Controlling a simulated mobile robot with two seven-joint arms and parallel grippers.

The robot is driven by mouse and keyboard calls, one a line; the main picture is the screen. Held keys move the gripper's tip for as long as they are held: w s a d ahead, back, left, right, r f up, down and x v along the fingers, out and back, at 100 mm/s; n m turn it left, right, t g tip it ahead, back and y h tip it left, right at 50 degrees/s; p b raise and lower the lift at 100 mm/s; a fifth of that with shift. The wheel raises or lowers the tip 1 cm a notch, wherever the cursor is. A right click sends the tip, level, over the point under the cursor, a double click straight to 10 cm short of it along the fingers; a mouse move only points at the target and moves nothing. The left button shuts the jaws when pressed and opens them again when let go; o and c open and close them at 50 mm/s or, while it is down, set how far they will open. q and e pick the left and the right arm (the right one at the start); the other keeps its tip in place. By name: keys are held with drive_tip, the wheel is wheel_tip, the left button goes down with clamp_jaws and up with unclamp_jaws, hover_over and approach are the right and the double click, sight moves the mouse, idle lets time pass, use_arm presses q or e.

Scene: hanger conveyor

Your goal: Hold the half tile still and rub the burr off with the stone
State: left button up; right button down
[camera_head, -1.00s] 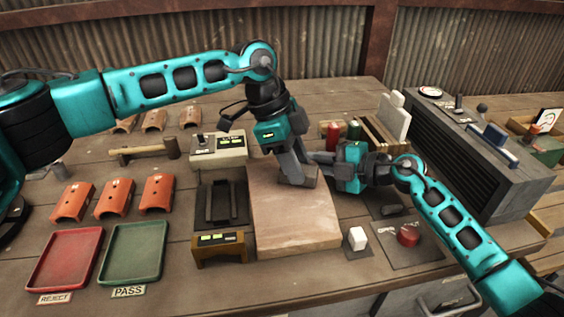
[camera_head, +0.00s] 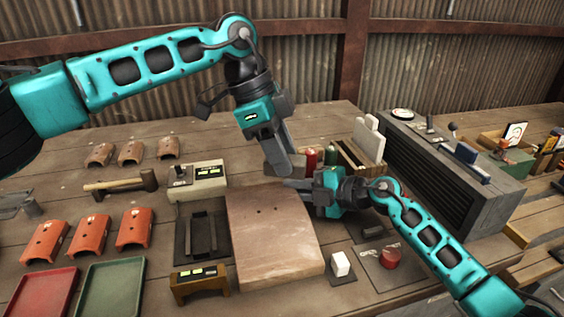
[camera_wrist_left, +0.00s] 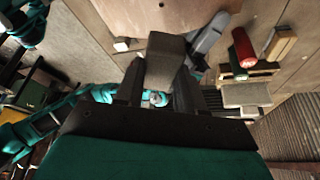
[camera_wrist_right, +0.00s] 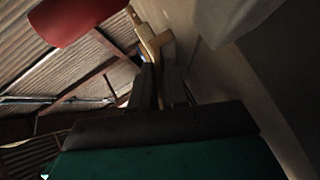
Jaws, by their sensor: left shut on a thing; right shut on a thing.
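My left gripper (camera_head: 276,160) is shut on a grey block, which looks like the stone; the block (camera_wrist_left: 165,60) fills the space between its fingers in the left wrist view. It is above the far right edge of a pale pinkish-brown board (camera_head: 270,240). My right gripper (camera_head: 293,185) comes in from the right, low at the board's far right corner, just below the left one. It is shut, but what it holds is too hidden to make out. Its fingers (camera_wrist_right: 160,88) look close together in the right wrist view. I cannot clearly identify the half tile.
Several orange tiles (camera_head: 134,228) lie at the left, with a red tray (camera_head: 38,300) and green tray (camera_head: 112,290). A white cube (camera_head: 340,264) and red knob (camera_head: 390,258) are right.

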idle(0.4)
drive_tip(key=c, duration=1.1)
unclamp_jaws()
drive_tip(key=shift+o, duration=0.2)
drive_tip(key=shift+d, duration=0.15)
drive_tip(key=v, duration=1.1)
drive_tip(key=shift+s+d+r, duration=0.1)
drive_tip(key=shift+s+d, duration=0.2)
drive_tip(key=shift+s, duration=0.05)
drive_tip(key=shift+s, duration=0.1)
